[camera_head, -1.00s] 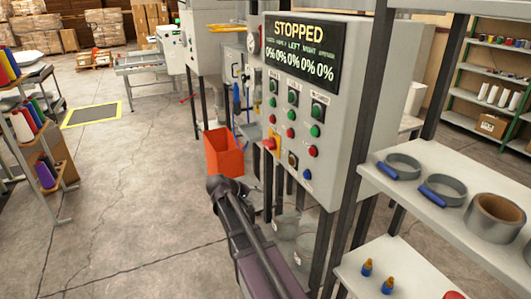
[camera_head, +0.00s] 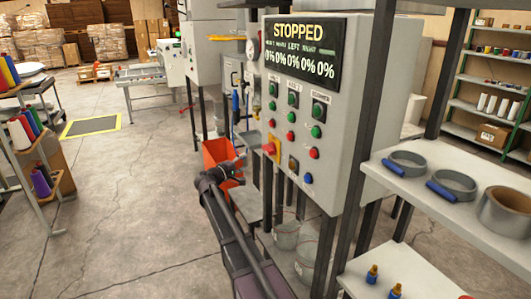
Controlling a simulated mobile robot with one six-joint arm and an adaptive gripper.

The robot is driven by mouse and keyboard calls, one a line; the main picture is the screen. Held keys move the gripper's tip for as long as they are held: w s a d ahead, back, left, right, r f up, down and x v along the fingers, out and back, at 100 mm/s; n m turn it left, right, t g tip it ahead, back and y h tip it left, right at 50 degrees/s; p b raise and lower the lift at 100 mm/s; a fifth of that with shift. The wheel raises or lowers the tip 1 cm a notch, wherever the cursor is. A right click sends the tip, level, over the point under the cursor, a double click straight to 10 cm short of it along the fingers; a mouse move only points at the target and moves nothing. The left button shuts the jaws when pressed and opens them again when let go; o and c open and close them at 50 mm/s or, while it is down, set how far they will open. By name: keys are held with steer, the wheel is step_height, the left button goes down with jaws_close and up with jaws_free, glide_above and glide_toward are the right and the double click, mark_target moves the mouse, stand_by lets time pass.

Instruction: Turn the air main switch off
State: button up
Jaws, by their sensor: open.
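A grey control panel (camera_head: 333,150) stands at the centre, its screen (camera_head: 303,51) reading STOPPED. It carries green and red buttons, and a red knob on a yellow plate (camera_head: 270,149) at its lower left edge. Left of it, a blue handle (camera_head: 236,101) hangs by pipework and a round gauge (camera_head: 253,29). No label that I can read tells which part is the air main switch. My gripper (camera_head: 238,164) is small in view, open, in front of the orange bin, left of and apart from the panel. Its fingertips are hard to make out.
The orange bin (camera_head: 214,154) stands behind my gripper. A white shelf (camera_head: 440,184) with tape rolls and rings is close on the right. Buckets (camera_head: 287,235) stand under the panel. Thread racks (camera_head: 38,160) are at left; the floor between is clear.

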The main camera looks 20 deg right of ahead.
mark_target(265, 151)
steer(key=shift+w+d, duration=0.1)
steer(key=shift+d, duration=0.05)
steer(key=x, duration=1.3)
steer(key=shift+w+d, duration=0.1)
steer(key=shift+d, duration=0.2)
jaws_close()
